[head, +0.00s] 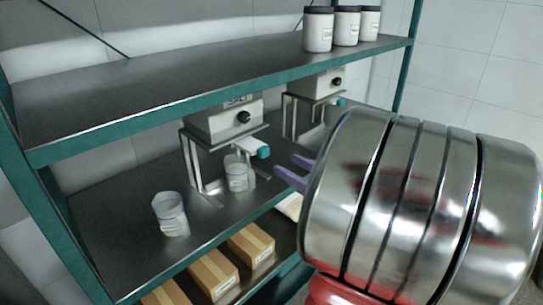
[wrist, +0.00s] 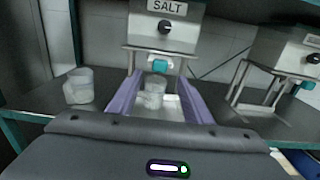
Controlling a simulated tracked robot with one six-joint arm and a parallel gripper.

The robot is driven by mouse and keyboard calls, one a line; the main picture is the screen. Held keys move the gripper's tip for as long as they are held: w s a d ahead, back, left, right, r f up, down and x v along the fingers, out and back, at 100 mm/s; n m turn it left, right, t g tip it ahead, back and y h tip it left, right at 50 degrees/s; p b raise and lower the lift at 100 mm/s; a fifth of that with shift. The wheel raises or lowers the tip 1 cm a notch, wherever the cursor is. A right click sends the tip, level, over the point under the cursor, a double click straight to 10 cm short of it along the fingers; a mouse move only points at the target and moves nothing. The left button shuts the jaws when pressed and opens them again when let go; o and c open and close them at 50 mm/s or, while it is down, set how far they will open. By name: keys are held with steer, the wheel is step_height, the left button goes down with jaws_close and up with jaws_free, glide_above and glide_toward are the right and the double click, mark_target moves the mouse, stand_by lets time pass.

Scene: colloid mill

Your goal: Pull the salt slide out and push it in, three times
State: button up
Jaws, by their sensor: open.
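The salt dispenser (head: 225,121) is a grey box with a black knob on a metal stand. Its SALT label reads clearly in the wrist view (wrist: 166,8). The salt slide (head: 248,146) is a pale bar sticking out at the front under the box, with a teal end (head: 263,152) that also shows in the wrist view (wrist: 160,66). My gripper (head: 286,164) has purple fingers, open and empty, apart from the slide and in front of it. In the wrist view the fingers (wrist: 158,82) point toward the stand, either side of the teal end. A clear cup (head: 237,173) stands under the slide.
A second cup (head: 171,214) stands to the left on the metal shelf. Another dispenser (head: 316,88) with a teal-ended slide (head: 340,102) is to the right. An upper shelf (head: 170,80) with white jars (head: 318,32) overhangs the dispensers. Cardboard boxes (head: 250,246) lie below.

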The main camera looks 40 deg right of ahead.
mark_target(266, 153)
steer(key=shift+w+a, duration=0.15)
steer(key=shift+w, duration=3.95)
steer(key=shift+c, duration=0.7)
jaws_close()
